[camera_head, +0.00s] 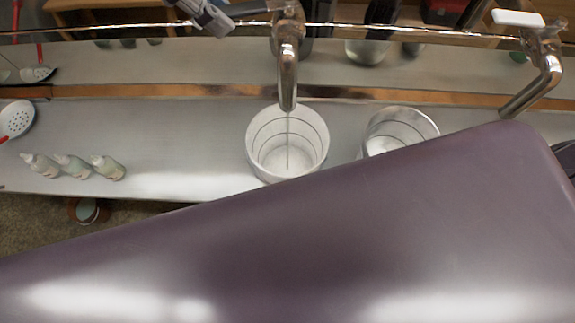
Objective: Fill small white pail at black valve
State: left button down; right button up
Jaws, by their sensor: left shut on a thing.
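A small white pail (262,135) stands upright on the metal shelf under the middle spout (287,75). The spout mouth is over the pail, and a thin stream seems to run from it down into the pail. How full the pail is, I cannot tell. The black valve handle (248,8) sits at the top of that spout, at the upper picture edge. My left gripper (218,20) is shut at the left end of this handle; its arm is mostly cut off by the top edge. My right gripper is not in view.
A second pail (428,122) stands to the right, partly hidden. Farther right is a spout (535,85) with a white handle (518,18). Several small bottles (72,165) and a perforated skimmer (16,119) are at left. The lower view is blocked up close.

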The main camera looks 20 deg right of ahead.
pick_arm(q)
jog(key=shift+s+f+n+t+b, duration=0.3)
jog(key=shift+s+n+b, duration=0.15)
jog(key=shift+b, duration=0.4)
jog(key=shift+s+r+n+t+b, duration=0.3)
jog(key=shift+s+n+t+b, duration=0.2)
jog(key=shift+s+n+b, duration=0.45)
jog(key=shift+w, duration=0.15)
jog(key=s+n+b, duration=0.1)
jog(key=s+n+t+b, duration=0.1)
jog(key=n+b, duration=0.1)
jog(key=shift+d+y, duration=0.3)
jog(key=shift+d, duration=0.1)
jog(key=shift+s, duration=0.1)
